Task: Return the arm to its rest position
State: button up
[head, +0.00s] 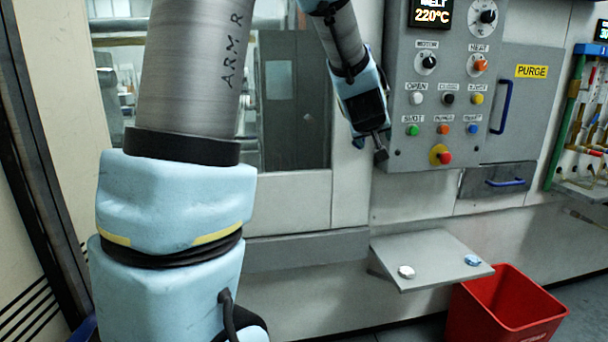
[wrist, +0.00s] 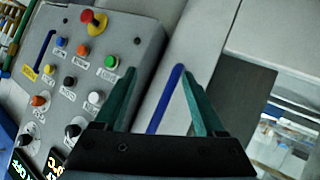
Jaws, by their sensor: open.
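My gripper (head: 380,148) is in front of the machine, at the left edge of the grey control panel (head: 399,140) in the head view. Its jaws are open in the wrist view (wrist: 157,76), with two dark green fingers spread apart and nothing held. A blue bar handle (wrist: 166,98) on the pale machine front shows between the fingers in the wrist view. I cannot tell how far it is from them. That handle is not visible in the head view. My arm is stretched out, with its upper links filling the left of the head view.
The panel's buttons and a red emergency knob (wrist: 94,22) are close beside the gripper. A small grey shelf (head: 425,262) with two small discs juts out below. A red bin (head: 500,312) stands on the floor. A window (head: 290,110) is behind the arm.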

jog(key=s+a+f+g+y, duration=0.1)
jog(key=s+a+f+g, duration=0.2)
jog(key=s+a, duration=0.4)
jog(key=s+a+f+g+y+p, duration=0.1)
jog(key=s+a+f+g, duration=0.2)
jog(key=s+a+f, duration=0.3)
jog(key=s+a+f+m+g+y+p, duration=0.1)
jog(key=s+a+f+g+y, duration=0.1)
jog(key=s+a+f, duration=0.3)
jog(key=s+a+g, duration=0.1)
jog(key=s+a, duration=0.3)
jog(key=a, duration=0.2)
jog(key=shift+s+g, duration=0.2)
jog(key=shift+g, duration=0.1)
jog(key=shift+f, duration=0.1)
